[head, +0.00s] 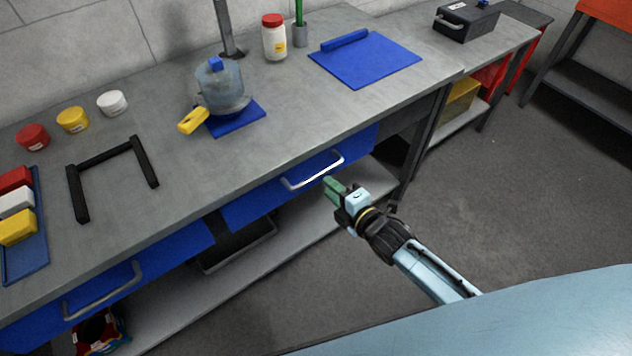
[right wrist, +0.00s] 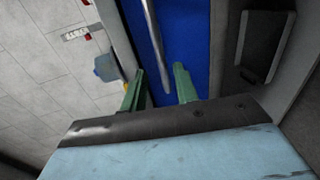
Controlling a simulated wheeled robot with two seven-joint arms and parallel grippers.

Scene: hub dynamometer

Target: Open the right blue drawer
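The right blue drawer (head: 255,203) sits under the grey bench and looks closed, with a silver bar handle (head: 312,178) on its front. There, the silver handle (right wrist: 155,42) runs lengthwise between the fingers in the picture, in front of the blue drawer face (right wrist: 185,35). I cannot tell whether they touch it. My left gripper is not in view.
A left blue drawer (head: 130,275) with its own handle is at lower left. The grey benchtop (head: 180,180) holds a blue mat (head: 365,60), a clear pot (head: 220,85), a black frame (head: 105,155) and several lidded jars. The floor (head: 500,180) to the right is clear.

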